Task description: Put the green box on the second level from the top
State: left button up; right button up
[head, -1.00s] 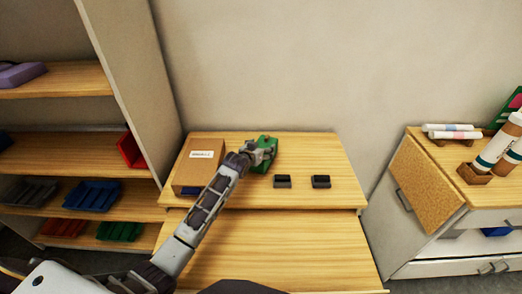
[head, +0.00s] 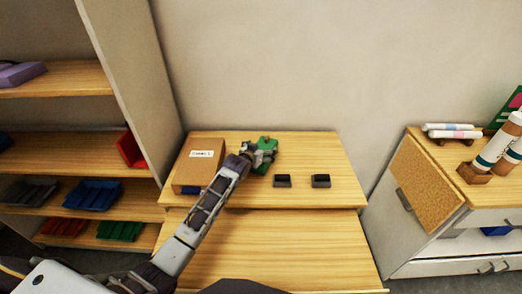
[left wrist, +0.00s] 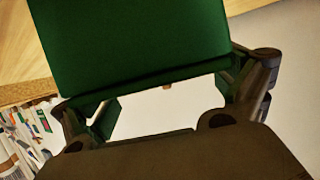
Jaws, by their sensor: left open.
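The green box (head: 266,143) is on the wooden table at the centre, partly hidden by my gripper. It fills the upper middle of the left wrist view (left wrist: 130,40). My left gripper (head: 263,157) is over the near side of the box, with its fingers open. In the left wrist view the fingers (left wrist: 168,104) are spread at the box's edge; I cannot tell whether they touch it. The shelf unit stands at the left; its second level from the top (head: 60,152) has a red tray (head: 131,149) at its right end. My right gripper is not in view.
A cardboard box (head: 199,166) stands left of the green box, and two small dark trays (head: 282,181) lie right and nearer. A purple object (head: 20,74) lies on the upper shelf. A cabinet with bottles and markers (head: 455,131) is at the right.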

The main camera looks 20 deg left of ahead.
pick_arm(q)
jog(key=shift+r, duration=0.15)
jog(key=shift+s+r, duration=0.1)
jog(key=shift+s, duration=0.2)
jog(key=v, duration=1.1)
jog(key=shift+s, duration=0.15)
dwell(0.3)
jog(key=shift+o, duration=0.3)
